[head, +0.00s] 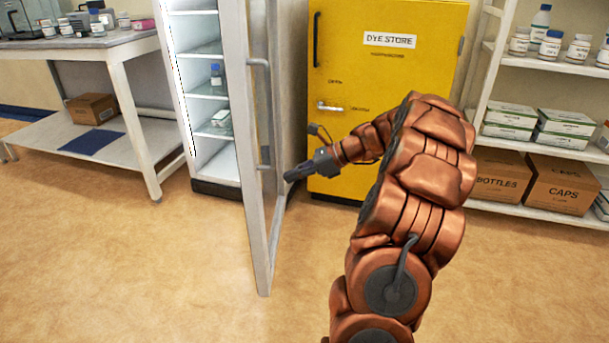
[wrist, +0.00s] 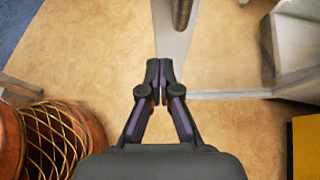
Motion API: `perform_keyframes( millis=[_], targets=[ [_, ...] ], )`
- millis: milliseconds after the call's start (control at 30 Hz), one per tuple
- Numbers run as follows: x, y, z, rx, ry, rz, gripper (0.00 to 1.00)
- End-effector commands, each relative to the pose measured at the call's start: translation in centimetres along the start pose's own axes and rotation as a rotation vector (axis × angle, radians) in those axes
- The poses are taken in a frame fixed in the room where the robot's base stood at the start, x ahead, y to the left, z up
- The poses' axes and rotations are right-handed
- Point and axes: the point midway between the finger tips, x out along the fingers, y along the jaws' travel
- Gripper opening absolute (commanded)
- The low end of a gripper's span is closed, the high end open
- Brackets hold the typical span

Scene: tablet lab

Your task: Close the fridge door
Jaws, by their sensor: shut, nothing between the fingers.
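The white fridge (head: 208,60) stands open at the back, left of the middle in the head view. Its glass door (head: 254,205) is swung out toward me, its pale frame nearly edge-on. A grey bar handle (head: 268,100) is on the door. My gripper (head: 288,177) is shut and empty, just right of the door at lower-middle height. Whether it touches the door is unclear. In the wrist view my gripper (wrist: 160,66) has its fingertips together, pointing at the door frame (wrist: 168,30) and dark handle (wrist: 183,8).
A yellow dye store cabinet (head: 390,70) stands right of the fridge, behind my arm. A white shelf (head: 540,145) with bottles and boxes is at the right. A table (head: 95,45) with jars stands at the left. The floor left of the door is clear.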

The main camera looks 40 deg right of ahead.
Motion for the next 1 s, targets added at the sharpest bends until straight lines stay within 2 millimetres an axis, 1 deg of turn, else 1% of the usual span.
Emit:
perform_keyframes(
  millis=[33, 200, 400, 600, 1000],
  targets=[
    [1.2, 0.1, -0.3, 0.0, 0.001, 0.003, 0.0],
    [4.1, 0.1, -0.4, 0.001, 0.001, 0.003, 0.0],
    [6.3, 0.1, 1.1, 0.0, 0.002, 0.003, 0.0],
    [7.1, 0.0, 1.8, 0.001, 0.0, 0.001, 0.0],
    [7.2, 0.0, 2.0, 0.001, 0.0, 0.0, 0.0]
  ],
)
